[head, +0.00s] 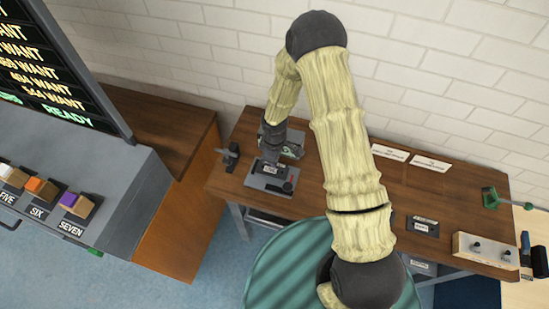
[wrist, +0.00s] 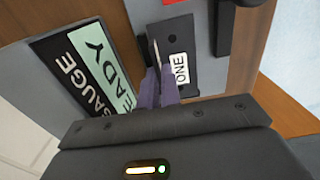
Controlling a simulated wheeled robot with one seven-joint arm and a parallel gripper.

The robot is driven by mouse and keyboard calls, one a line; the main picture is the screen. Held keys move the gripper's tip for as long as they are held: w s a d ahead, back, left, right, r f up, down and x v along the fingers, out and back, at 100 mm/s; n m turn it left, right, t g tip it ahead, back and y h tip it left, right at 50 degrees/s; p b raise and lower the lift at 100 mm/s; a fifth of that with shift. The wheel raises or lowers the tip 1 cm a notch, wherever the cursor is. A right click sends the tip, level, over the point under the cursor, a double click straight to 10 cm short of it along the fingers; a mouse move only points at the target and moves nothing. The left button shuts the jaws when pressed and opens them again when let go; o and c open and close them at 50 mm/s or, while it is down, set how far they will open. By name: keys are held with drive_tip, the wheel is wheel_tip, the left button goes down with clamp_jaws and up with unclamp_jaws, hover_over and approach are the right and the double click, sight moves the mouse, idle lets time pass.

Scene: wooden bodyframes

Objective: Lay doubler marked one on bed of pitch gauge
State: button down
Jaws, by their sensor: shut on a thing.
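The doubler marked one (wrist: 180,42) is a dark flat plate with a white ONE label. In the wrist view it lies at my gripper's fingertips, over a grey surface. My gripper (wrist: 158,72) is shut on it, with purple-grey fingers near its left edge. The pitch gauge (head: 258,182) is a grey device on the wooden bench in the head view, with my gripper above it. I cannot tell whether the plate touches the grey bed (wrist: 145,12).
A small dark clamp-like device (head: 230,157) stands left of the gauge. To the right on the bench are a labelled dark block (head: 422,227), a pale box with knobs (head: 485,250) and a green tool (head: 492,198). A grey console with FIVE, SIX and SEVEN bins (head: 75,204) stands left.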

drive_tip(key=shift+a+f, duration=0.1)
drive_tip(key=shift+f, duration=0.1)
drive_tip(key=c, duration=1.6)
unclamp_jaws()
drive_tip(key=shift+s+r, duration=0.1)
drive_tip(key=shift+r, duration=0.3)
wheel_tip(320, 180, up, 12)
drive_tip(key=shift+b, duration=0.35)
drive_tip(key=shift+f, duration=0.15)
